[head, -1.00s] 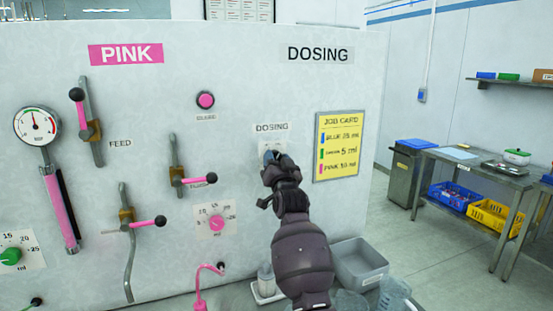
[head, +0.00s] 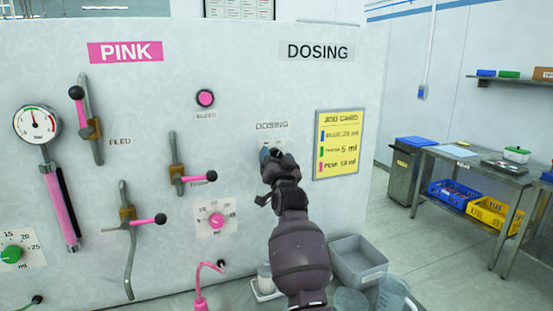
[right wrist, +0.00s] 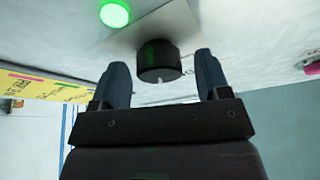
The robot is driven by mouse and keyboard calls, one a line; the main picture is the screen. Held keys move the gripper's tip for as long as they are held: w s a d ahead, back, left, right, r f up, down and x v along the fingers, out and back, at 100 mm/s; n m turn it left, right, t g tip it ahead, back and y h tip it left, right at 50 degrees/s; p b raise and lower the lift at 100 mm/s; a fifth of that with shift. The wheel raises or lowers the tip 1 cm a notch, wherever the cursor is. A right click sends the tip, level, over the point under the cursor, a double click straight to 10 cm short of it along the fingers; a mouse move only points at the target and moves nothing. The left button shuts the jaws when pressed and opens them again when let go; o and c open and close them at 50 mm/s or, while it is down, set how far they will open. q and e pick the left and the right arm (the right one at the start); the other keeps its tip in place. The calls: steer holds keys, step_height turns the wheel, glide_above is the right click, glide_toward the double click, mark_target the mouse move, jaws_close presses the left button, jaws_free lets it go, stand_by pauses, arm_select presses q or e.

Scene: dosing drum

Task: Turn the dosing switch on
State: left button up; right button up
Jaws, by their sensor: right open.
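The dosing switch is a round black knob (right wrist: 158,62) with a small white mark, on a plate on the panel. In the right wrist view it lies between the two fingers of my right gripper (right wrist: 163,80), with a gap visible on each side. The gripper is open. A green lamp (right wrist: 114,14) beside the knob is lit. In the head view my right gripper (head: 268,157) is at the plate under the small DOSING label (head: 271,126) and hides the knob. My left gripper is not in view.
The white panel (head: 240,95) carries pink-handled levers (head: 158,219), a pink dial (head: 216,221), a pink button (head: 205,98) and a gauge (head: 36,123). A yellow job card (head: 339,145) is right of my gripper. A grey bin (head: 357,263) and clear jugs stand below.

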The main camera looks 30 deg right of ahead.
steer(key=b+v, duration=0.2)
steer(key=v, duration=0.9)
steer(key=shift+r, duration=0.1)
steer(key=s+a+f+n+g+y, duration=0.35)
steer(key=s+f, duration=0.35)
steer(key=f, duration=0.3)
steer(key=s+a+f+n+g+y, duration=0.2)
steer(key=s+f+n+g, duration=0.15)
steer(key=s+f, duration=0.45)
steer(key=s+a+f+n+g+y, duration=0.1)
steer(key=s+a+f+g, duration=0.2)
steer(key=s, duration=0.4)
steer(key=s+a+f+n+g, duration=0.1)
steer(key=s+a+f+g, duration=0.1)
steer(key=s+f+g, duration=0.45)
steer(key=s+a+f+g+y, duration=0.1)
steer(key=s+a+f, duration=0.1)
steer(key=s, duration=0.7)
steer(key=w+f+n+t+b, duration=0.1)
steer(key=w+f+t, duration=0.6)
steer(key=f, duration=0.5)
steer(key=shift+w+t+y, duration=0.35)
steer(key=shift+w+t, duration=0.05)
steer(key=shift+t, duration=0.35)
